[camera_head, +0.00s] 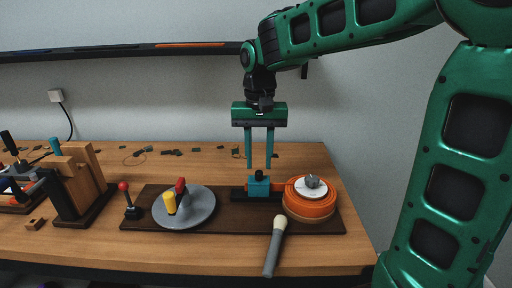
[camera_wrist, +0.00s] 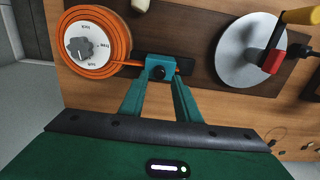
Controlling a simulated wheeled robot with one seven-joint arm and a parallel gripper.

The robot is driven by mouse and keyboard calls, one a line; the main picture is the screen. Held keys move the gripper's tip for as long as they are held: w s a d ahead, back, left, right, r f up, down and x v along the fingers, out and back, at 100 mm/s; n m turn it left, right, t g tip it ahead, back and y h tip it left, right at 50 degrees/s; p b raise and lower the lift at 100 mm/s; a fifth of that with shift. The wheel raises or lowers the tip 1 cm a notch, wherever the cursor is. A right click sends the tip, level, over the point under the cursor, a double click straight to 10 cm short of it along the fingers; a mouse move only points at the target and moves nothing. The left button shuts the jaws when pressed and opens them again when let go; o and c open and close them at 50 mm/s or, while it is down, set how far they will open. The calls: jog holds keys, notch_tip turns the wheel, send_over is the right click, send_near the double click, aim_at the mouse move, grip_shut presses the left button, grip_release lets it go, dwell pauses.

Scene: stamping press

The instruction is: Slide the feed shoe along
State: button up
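A teal block with a black knob on top, which I take for the feed shoe (camera_head: 259,188), sits on a dark base strip on the brown board. It also shows in the wrist view (camera_wrist: 160,66). My gripper (camera_head: 259,167) points straight down above it, with two long teal fingers apart and nothing seen between them. The fingertips are just above or beside the knob; I cannot tell whether they touch it. In the wrist view the fingers (camera_wrist: 162,84) reach toward the block from either side.
An orange round housing with a white dial (camera_head: 309,206) stands close right of the block. Left is a grey disc (camera_head: 200,210) with yellow and red handles, then a red-ball lever (camera_head: 126,198). A grey, cream-tipped handle (camera_head: 272,254) is in front. Wooden blocks (camera_head: 75,185) stand far left.

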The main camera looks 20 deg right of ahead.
notch_tip(320, 180, down, 2)
jog(key=shift+f, duration=0.35)
jog(key=shift+c, duration=1.2)
grip_shut()
jog(key=shift+w+a, duration=0.1)
jog(key=shift+w+a, duration=0.4)
jog(key=shift+a, duration=0.45)
jog(key=shift+w+a, duration=0.35)
jog(key=shift+a, duration=0.55)
jog(key=shift+w+a, duration=0.4)
jog(key=shift+a, duration=0.45)
jog(key=shift+o, duration=2.4)
grip_release()
jog(key=shift+s, duration=0.1)
